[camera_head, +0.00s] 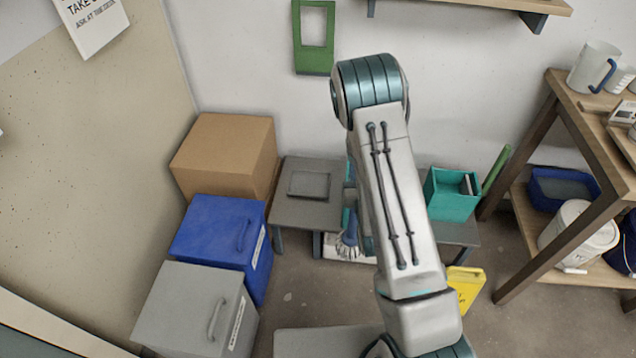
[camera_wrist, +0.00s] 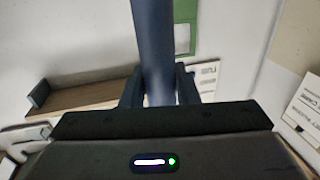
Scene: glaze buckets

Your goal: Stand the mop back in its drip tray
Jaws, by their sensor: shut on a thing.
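The mop's dark blue handle (camera_wrist: 153,45) runs upright between the two fingers of my gripper (camera_wrist: 158,88) in the wrist view, and the gripper is shut on it. I cannot tell whether that end touches anything. A shallow square grey tray (camera_head: 291,184), which looks like the drip tray, lies on a low grey stand, left of the mop.
A cardboard box (camera_head: 222,150), a blue bin (camera_head: 212,232) and a grey bin (camera_head: 190,308) stand at the left. A teal bucket (camera_head: 450,203) is right of my arm, with a yellow floor sign (camera_head: 467,284) below it. A wooden shelf table (camera_head: 540,140) stands at the right.

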